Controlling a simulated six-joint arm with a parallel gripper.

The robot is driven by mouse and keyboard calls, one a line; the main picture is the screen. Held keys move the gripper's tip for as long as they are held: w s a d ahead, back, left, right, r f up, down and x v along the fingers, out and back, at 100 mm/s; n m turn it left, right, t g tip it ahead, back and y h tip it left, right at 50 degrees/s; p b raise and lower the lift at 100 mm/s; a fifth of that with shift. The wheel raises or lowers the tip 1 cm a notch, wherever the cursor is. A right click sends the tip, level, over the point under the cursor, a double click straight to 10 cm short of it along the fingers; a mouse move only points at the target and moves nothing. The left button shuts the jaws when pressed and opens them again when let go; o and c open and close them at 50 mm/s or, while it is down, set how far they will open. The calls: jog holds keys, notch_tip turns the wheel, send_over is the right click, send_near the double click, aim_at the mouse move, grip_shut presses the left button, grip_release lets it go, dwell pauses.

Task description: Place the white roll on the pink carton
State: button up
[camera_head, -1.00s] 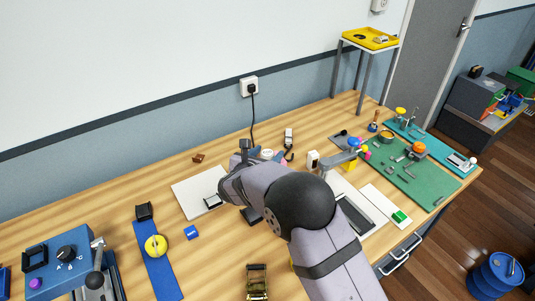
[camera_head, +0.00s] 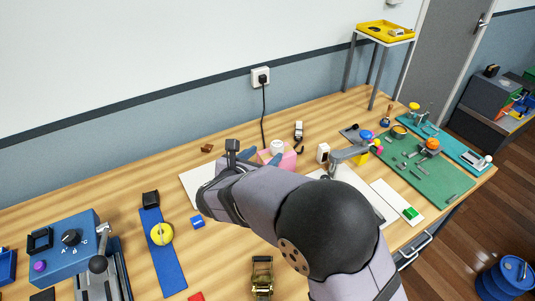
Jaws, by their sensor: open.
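The white roll (camera_head: 277,147) appears to sit upright on top of the pink carton (camera_head: 290,160), near the back of the bench. The arm hides the carton's front and lower part.
Bare wood lies left of the carton.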

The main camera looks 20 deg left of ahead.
jog(key=shift+s, duration=0.2)
